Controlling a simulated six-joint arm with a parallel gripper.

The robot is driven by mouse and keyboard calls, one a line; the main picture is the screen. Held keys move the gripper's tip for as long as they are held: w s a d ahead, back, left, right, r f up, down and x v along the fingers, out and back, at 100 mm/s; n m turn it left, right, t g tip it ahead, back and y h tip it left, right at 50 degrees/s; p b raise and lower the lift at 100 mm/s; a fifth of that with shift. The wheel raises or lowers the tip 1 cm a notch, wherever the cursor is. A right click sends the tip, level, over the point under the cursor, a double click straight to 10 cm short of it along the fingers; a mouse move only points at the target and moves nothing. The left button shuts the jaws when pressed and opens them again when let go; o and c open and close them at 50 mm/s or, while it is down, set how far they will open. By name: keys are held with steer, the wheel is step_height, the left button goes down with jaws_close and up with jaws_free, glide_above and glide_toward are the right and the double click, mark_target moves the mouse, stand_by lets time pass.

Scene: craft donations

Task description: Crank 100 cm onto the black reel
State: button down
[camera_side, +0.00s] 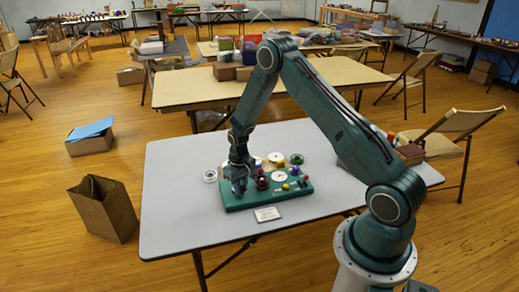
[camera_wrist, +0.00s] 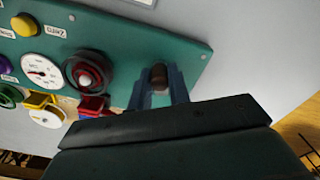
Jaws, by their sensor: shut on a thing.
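A green board (camera_side: 237,203) lies on the grey table with its controls on top. In the wrist view, a dark brown crank knob (camera_wrist: 159,72) stands at one end of the board (camera_wrist: 125,45). My gripper (camera_wrist: 160,88) has its blue fingers on either side of the knob, closed on it. It also shows low over the board's left end in the side view (camera_side: 238,186). A black reel with a red middle (camera_wrist: 88,73) sits beside the knob. A round white dial (camera_wrist: 42,71) is further along; its reading is too small to tell.
A yellow button (camera_wrist: 25,25) with a small label is on the board. Green (camera_wrist: 9,96), yellow (camera_wrist: 43,108) and red (camera_wrist: 94,106) items lie along the board's other side. A white card (camera_side: 267,214) lies before it. The table's left front (camera_side: 175,220) is clear.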

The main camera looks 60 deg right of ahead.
steer(key=shift+w+a, duration=0.7)
steer(key=c, duration=1.4)
jaws_free()
steer(key=shift+r, duration=0.1)
steer(key=shift+r, duration=3.65)
